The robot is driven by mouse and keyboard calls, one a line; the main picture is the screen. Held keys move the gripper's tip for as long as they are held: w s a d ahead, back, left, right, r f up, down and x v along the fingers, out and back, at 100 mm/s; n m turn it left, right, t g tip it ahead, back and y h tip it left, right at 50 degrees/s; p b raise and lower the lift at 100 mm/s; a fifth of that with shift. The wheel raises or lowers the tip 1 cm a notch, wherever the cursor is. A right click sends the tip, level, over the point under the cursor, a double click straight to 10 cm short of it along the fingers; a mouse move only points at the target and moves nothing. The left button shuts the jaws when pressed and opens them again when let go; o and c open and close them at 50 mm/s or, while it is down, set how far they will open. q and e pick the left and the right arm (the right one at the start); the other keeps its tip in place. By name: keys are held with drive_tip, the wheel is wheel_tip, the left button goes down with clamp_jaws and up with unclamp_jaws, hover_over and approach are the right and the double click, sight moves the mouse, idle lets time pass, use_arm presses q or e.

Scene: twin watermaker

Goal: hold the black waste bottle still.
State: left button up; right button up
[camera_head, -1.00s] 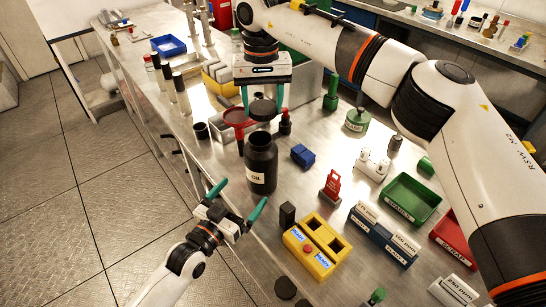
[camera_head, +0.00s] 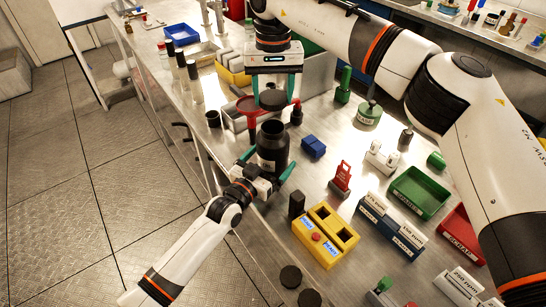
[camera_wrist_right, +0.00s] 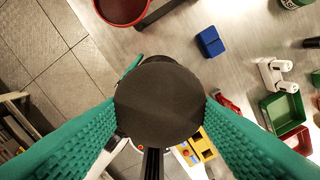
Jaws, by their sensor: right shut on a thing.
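The black waste bottle (camera_head: 273,148) stands upright near the table's left edge, its mouth uncovered. My left gripper (camera_head: 267,164) has its teal fingers on either side of the bottle, low on its body. The fingers look spread; whether they touch it I cannot tell. My right gripper (camera_head: 272,98) is shut on a round black cap (camera_head: 272,101), held above the bottle and apart from it. In the right wrist view the cap (camera_wrist_right: 160,103) sits between the teal fingers and hides most of the bottle. One left fingertip shows there beyond the cap.
A red ring stand (camera_head: 249,106) and a small black cup (camera_head: 213,119) are behind the bottle. A blue block (camera_head: 313,147), a red stand (camera_head: 341,178) and a yellow box (camera_head: 325,236) are to its right. A dark block (camera_head: 296,205) stands near the left gripper.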

use_arm(q)
drive_tip(key=shift+x, duration=0.9)
drive_tip(key=c, duration=1.4)
use_arm(e)
hover_over(273, 128)
drive_tip(key=shift+f, duration=2.45)
drive_tip(key=shift+f, duration=0.9)
drive_tip(key=shift+f, duration=0.55)
